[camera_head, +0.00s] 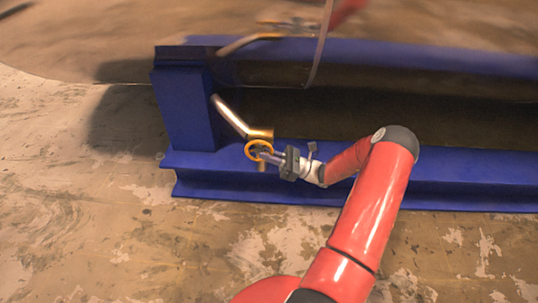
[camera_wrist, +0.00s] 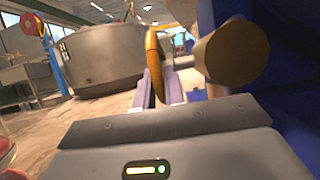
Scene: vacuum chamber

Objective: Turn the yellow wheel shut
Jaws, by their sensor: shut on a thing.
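The yellow wheel (camera_head: 258,149) is a small ring on a brass fitting at the lower end of a slanted metal pipe (camera_head: 230,117). My gripper (camera_head: 266,155) reaches it from the right and is shut on its rim. In the wrist view the wheel (camera_wrist: 153,62) shows edge-on as an upright yellow band, with my gripper's fingers (camera_wrist: 158,88) on both sides of it. A round brass end (camera_wrist: 232,53) of the fitting is close on the right in that view. How far the wheel is turned cannot be told.
A blue steel beam (camera_head: 470,186) runs along the floor behind my arm, with a blue post (camera_head: 185,110) at its left. A large shiny vessel (camera_head: 420,40) hangs above. A big metal tank (camera_wrist: 103,58) stands farther off in the wrist view. The floor in front is clear.

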